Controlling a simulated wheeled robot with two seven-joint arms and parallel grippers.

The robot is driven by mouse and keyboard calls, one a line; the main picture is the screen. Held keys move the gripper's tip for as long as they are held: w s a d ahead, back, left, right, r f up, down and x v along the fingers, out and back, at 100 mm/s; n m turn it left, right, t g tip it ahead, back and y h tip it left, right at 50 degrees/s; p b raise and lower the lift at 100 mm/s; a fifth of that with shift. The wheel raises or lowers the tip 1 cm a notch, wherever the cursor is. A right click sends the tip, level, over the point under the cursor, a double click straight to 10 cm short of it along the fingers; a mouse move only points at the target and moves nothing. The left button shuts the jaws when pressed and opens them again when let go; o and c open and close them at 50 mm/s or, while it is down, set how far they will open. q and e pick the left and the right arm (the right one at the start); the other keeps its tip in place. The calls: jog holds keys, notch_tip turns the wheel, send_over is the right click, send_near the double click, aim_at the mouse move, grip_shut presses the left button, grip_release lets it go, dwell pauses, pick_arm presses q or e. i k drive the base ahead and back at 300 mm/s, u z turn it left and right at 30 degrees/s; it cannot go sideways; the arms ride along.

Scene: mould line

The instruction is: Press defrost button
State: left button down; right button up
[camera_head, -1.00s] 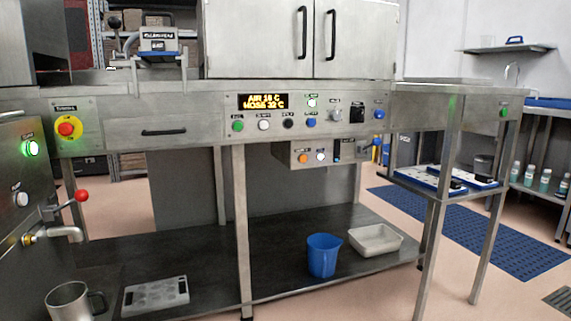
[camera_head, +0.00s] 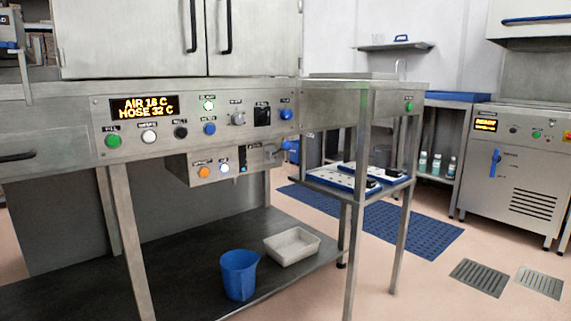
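The control panel (camera_head: 225,127) runs along the front of the steel bench. It carries a lit display (camera_head: 144,107) reading AIR 16 C and HOSE 32 C. Below and beside the display are a green button (camera_head: 113,141), a white button (camera_head: 149,137), a black button (camera_head: 181,132), a blue button (camera_head: 209,129) and a lit green-white button (camera_head: 209,105). A small box (camera_head: 215,162) under the panel has an orange button (camera_head: 204,172) and a lit white button (camera_head: 224,168). The small labels are too blurred to read surely, so I cannot tell which is defrost. Neither gripper shows.
A blue bucket (camera_head: 239,276) and a white tub (camera_head: 291,246) sit on the bench's lower shelf (camera_head: 178,284). A side table with blue trays (camera_head: 345,178) stands right of the panel. A steel machine (camera_head: 517,178) stands at far right. Floor is open at front right.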

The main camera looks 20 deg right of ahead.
aim_at(203, 172)
jog(key=z, duration=0.65)
jog(key=i, duration=1.1)
jog(key=z, duration=0.25)
